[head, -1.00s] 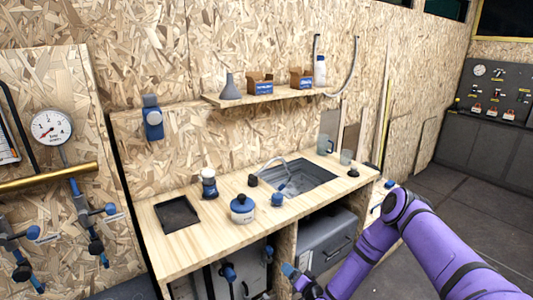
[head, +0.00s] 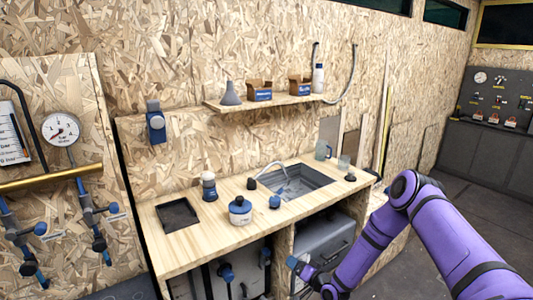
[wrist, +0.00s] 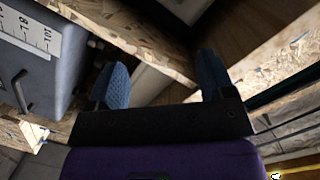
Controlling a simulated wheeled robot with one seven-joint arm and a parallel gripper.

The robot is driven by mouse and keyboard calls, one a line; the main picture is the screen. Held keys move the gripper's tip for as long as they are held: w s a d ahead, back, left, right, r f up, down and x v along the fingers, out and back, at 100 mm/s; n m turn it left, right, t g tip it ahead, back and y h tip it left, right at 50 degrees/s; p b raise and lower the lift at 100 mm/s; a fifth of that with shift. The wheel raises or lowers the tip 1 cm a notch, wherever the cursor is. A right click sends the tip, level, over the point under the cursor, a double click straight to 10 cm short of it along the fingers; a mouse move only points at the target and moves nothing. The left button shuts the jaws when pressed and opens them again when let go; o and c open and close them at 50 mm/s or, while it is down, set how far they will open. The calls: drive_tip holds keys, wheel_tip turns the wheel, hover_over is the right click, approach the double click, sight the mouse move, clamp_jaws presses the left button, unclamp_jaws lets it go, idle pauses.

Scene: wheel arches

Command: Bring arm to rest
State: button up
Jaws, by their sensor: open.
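My purple arm comes in from the right in the head view, bent at the elbow, with the forearm reaching down and left. My gripper (head: 298,266) is low in front of the wooden counter (head: 225,238), below its top. In the wrist view the two blue ridged fingers of my gripper (wrist: 162,78) stand wide apart with nothing between them. Wooden boards show beyond the fingers. In the head view only a blue fingertip part of the gripper shows clearly.
A grey box (head: 325,238) with a handle sits under the counter, close to the gripper; it shows at left in the wrist view (wrist: 45,65). The counter holds a sink (head: 300,182), a blue-lidded pot (head: 240,212) and a black tray (head: 178,215). Open floor (head: 395,270) lies at right.

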drive_tip(key=w+d+r+n+g+h, duration=0.1)
drive_tip(key=w+d+r+n+h, duration=0.15)
drive_tip(key=r, duration=0.75)
drive_tip(key=w+d+r+n+g+h, duration=0.1)
drive_tip(key=w+d+r+g, duration=0.15)
drive_tip(key=r, duration=0.65)
drive_tip(key=s+d+r+h, duration=0.25)
drive_tip(key=s+r, duration=0.25)
drive_tip(key=r, duration=0.4)
drive_tip(key=s+d+r+g+h, duration=0.1)
drive_tip(key=s+d+r, duration=0.3)
drive_tip(key=r, duration=0.5)
drive_tip(key=s+d+r+h, duration=0.25)
drive_tip(key=s+r, duration=0.25)
drive_tip(key=r, duration=0.5)
drive_tip(key=s+d+r+g, duration=0.1)
drive_tip(key=s+r, duration=0.2)
drive_tip(key=s, duration=0.8)
drive_tip(key=s+d+r+m+g, duration=0.1)
drive_tip(key=s+d+r, duration=0.1)
drive_tip(key=s, duration=0.9)
drive_tip(key=s+d+r+g, duration=0.1)
drive_tip(key=s+r, duration=0.3)
drive_tip(key=s, duration=0.7)
drive_tip(key=shift+s+d+m, duration=0.35)
